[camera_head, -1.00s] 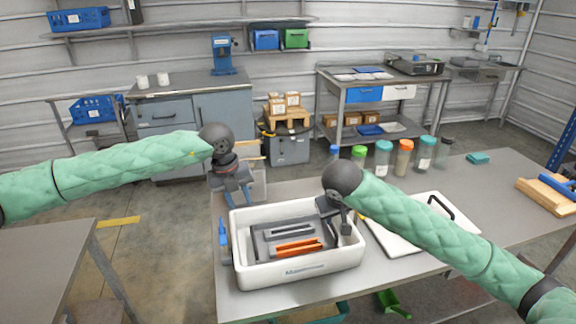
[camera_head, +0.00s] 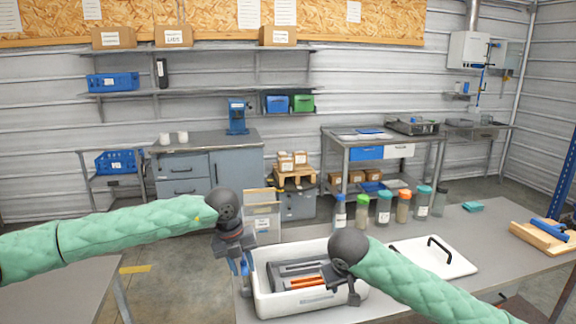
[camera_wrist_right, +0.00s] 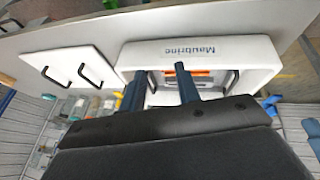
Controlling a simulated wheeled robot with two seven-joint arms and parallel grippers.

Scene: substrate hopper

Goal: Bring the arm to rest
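My right gripper (camera_head: 345,292) hangs at the right side of the white tub (camera_head: 262,292) in the head view. In the right wrist view its two fingers (camera_wrist_right: 160,90) stand apart with nothing between them, and the tub (camera_wrist_right: 265,55) lies beyond. My left gripper (camera_head: 240,264) hangs by the tub's left rim. It looks small and dark there, and its opening is not clear. The tub holds a dark grey insert (camera_head: 290,268) with an orange piece (camera_head: 308,282), partly hidden by my right arm.
Several jars (camera_head: 383,208) stand along the table's back edge. A wooden block with a blue part (camera_head: 545,238) is at far right. A cardboard-lined bin (camera_head: 264,225) stands behind the left gripper.

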